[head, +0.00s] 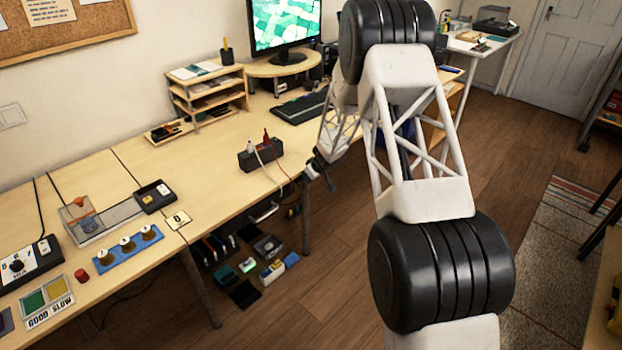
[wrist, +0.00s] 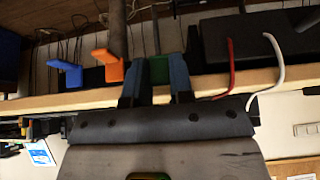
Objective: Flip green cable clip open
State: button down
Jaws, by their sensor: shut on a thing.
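The green cable clip (wrist: 158,70) sits at the table's edge in the wrist view, between the two blue fingertips of my gripper (wrist: 157,80). My gripper is shut on it, and the fingers cover its sides. I cannot tell whether its flap is raised. An orange clip (wrist: 109,67) and a blue clip (wrist: 67,72) stand in a row to its left, with L-shaped levers. In the head view my gripper (head: 322,174) is at the table's front edge, and the clips are hidden there.
A black box (head: 262,157) with a red and a white cable stands on the table close to my gripper. The white cable (wrist: 276,60) and red cable (wrist: 231,70) hang over the edge on the right in the wrist view. A keyboard (head: 300,107) lies farther back.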

jog(key=shift+w+a+r+g+h, duration=0.15)
jog(key=shift+r+g+h, duration=0.25)
jog(key=shift+g+h, duration=0.4)
dwell(0.5)
jog(key=c, duration=1)
grip_release()
jog(key=v, duration=0.7)
jog(key=shift+r, duration=0.35)
jog(key=shift+r, duration=0.1)
